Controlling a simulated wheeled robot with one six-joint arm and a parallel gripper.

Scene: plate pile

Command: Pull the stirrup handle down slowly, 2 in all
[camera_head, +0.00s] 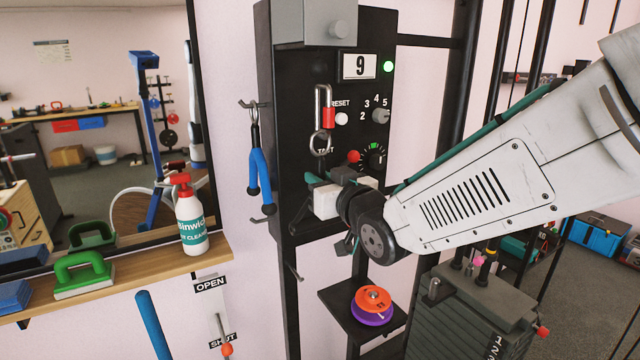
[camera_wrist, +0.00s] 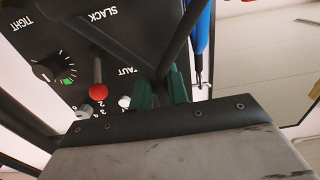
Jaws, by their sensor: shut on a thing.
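My gripper (camera_head: 330,182) is in front of the lower part of a black panel (camera_head: 290,150), reaching in from the right. In the wrist view its teal fingertips (camera_wrist: 163,88) are close together on a dark bar (camera_wrist: 178,45), which looks like part of the stirrup handle. Much of the handle is hidden by my wrist and fingers in both views. A metal carabiner with a red sleeve (camera_head: 327,118) and a ring hang on the panel above my gripper.
A red-knobbed lever (camera_head: 354,157) and a dial (camera_head: 376,158) are close beside my gripper. A spray bottle (camera_head: 190,215) and green handle (camera_head: 82,273) stand on the shelf. An orange-purple disc (camera_head: 372,302) sits below.

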